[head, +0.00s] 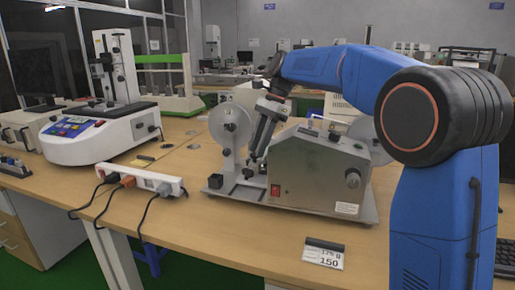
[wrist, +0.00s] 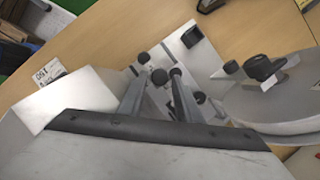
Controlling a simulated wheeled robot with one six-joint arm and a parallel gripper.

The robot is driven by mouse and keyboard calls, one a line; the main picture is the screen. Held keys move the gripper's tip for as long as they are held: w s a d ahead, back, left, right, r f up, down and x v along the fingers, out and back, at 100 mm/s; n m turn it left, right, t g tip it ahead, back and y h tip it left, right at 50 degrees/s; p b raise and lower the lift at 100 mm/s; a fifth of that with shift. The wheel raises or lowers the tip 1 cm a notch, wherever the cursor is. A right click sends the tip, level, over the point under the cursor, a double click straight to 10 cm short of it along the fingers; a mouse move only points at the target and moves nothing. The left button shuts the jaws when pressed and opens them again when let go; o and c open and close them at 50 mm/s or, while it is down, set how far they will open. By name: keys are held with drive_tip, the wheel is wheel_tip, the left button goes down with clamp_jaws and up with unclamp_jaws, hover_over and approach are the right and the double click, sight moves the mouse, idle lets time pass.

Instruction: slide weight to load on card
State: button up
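The card (head: 323,257) lies flat at the table's front edge and reads 150, with a smaller, unclear line above. It also shows in the wrist view (wrist: 50,72). A grey metal tester (head: 318,175) stands behind it on a metal base plate. My gripper (head: 252,160) points down between the tester's metal box and its left clear disc. In the wrist view its two grey fingers (wrist: 159,68) are apart, with small dark round parts at and between their tips. Whether they grip anything is unclear. I cannot tell for certain which part is the weight.
A black block (head: 215,181) sits on the plate's left end. The left clear disc (head: 230,125) stands close to my gripper. A white power strip (head: 142,180) with cables and a white instrument (head: 100,130) are at left. Table between strip and plate is mostly clear.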

drive_tip(key=shift+s+a+f, duration=0.1)
drive_tip(key=shift+a+f, duration=0.1)
drive_tip(key=shift+f, duration=0.25)
clamp_jaws()
drive_tip(key=w, duration=0.1)
drive_tip(key=w+d, duration=0.1)
drive_tip(key=w, duration=0.2)
drive_tip(key=shift+d, duration=0.35)
unclamp_jaws()
